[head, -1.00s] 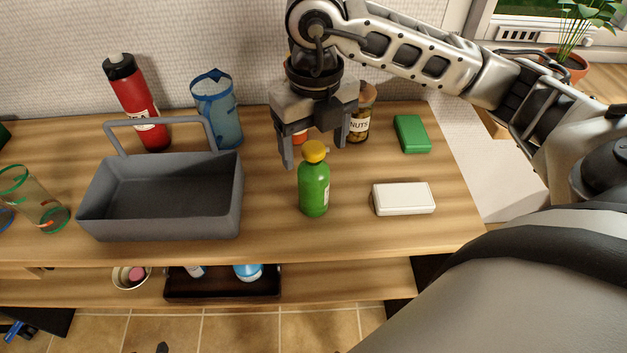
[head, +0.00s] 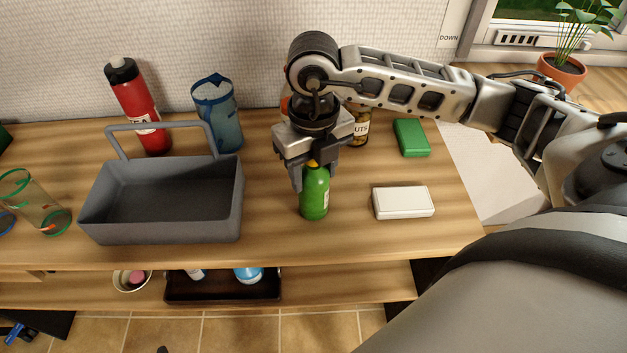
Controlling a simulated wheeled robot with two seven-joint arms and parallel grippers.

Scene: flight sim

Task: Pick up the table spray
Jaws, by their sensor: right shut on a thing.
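A green bottle with a yellow top (head: 314,198) stands upright on the wooden table (head: 270,215). It is the only spray-like bottle on the tabletop; I cannot tell for sure that it is the table spray. My right gripper (head: 312,175) comes down from above and is shut on the bottle's upper part, around its yellow top, which is mostly hidden by the fingers. The bottle's base appears to rest on the table. My left gripper is not in view.
A grey handled basket (head: 235,205) stands left of the bottle. A white box (head: 403,202) lies close on the right, a green box (head: 411,137) farther back. A red bottle (head: 138,108), blue cup (head: 217,115) and nuts jar (head: 358,126) stand behind. A glass (head: 36,203) is at far left.

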